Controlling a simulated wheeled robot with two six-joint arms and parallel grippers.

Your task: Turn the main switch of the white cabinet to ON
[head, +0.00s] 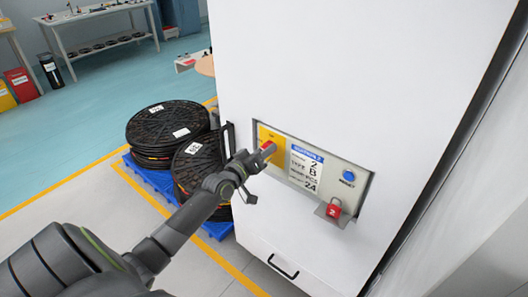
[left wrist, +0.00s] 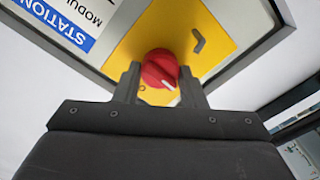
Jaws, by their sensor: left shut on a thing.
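The white cabinet (head: 340,75) stands in front of me with a recessed control panel on its face. The main switch is a red knob (head: 268,147) on a yellow plate (head: 272,134) at the panel's left end. In the left wrist view the red knob (left wrist: 159,68) sits between the two fingers, with a white pointer line on its front. The yellow plate (left wrist: 222,45) shows a dark angled mark, and part of a round mark beside the knob. My left gripper (head: 259,154) is shut on the knob. My right gripper is out of view.
Black reels (head: 168,125) on a blue pallet (head: 150,176) stand left of the cabinet. A workbench (head: 95,28) is far back; blue floor lies between.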

